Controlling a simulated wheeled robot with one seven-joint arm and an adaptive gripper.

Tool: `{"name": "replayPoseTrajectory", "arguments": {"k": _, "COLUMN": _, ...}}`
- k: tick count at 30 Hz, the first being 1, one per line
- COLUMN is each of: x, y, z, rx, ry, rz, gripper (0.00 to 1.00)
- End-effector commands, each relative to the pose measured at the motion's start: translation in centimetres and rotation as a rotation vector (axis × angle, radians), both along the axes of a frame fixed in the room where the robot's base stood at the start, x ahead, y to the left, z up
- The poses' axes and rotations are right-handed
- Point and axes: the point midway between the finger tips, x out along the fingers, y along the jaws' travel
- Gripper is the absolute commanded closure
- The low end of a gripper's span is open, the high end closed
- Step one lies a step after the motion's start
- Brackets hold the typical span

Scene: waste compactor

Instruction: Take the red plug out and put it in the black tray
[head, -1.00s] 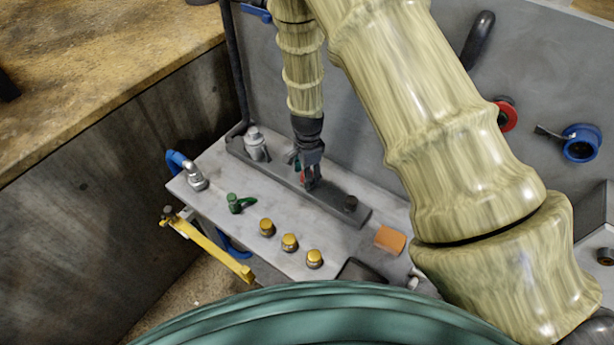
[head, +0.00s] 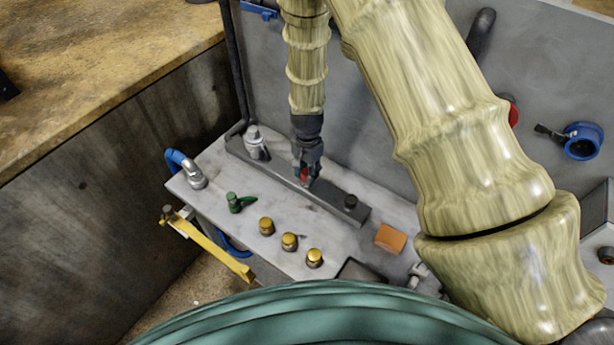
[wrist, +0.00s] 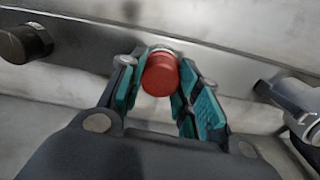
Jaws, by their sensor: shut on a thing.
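The red plug (wrist: 160,76) is a short red cylinder. In the wrist view it sits between the two teal-padded fingers of my gripper (wrist: 157,84), which is shut on it. A pale metal ring shows just behind the plug, against the dark grey bar. In the head view my gripper (head: 306,180) points down at the bar's middle, and only a little red of the plug (head: 304,175) shows between the fingers. Whether the plug is still seated in the bar is hard to tell. A black tray (head: 362,271) edge shows at the bench's front, partly cut off by my green body.
Yellow caps (head: 289,242), a green valve (head: 236,203) and an orange block (head: 390,238) stand on the bench in front. A wall rises behind.

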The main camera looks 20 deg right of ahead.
Motion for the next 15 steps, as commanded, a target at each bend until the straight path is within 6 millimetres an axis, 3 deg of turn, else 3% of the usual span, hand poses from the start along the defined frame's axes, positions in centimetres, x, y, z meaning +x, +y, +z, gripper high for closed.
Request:
{"name": "replayPoseTrajectory", "arguments": {"k": 10, "x": -0.04, "y": 0.02, "z": -0.03, "rx": 0.001, "ry": 0.001, "rz": 0.034, "gripper": 0.96}}
{"name": "replayPoseTrajectory", "arguments": {"k": 15, "x": -0.02, "y": 0.00, "z": -0.05, "rx": 0.002, "ry": 0.001, "rz": 0.246, "gripper": 0.96}}
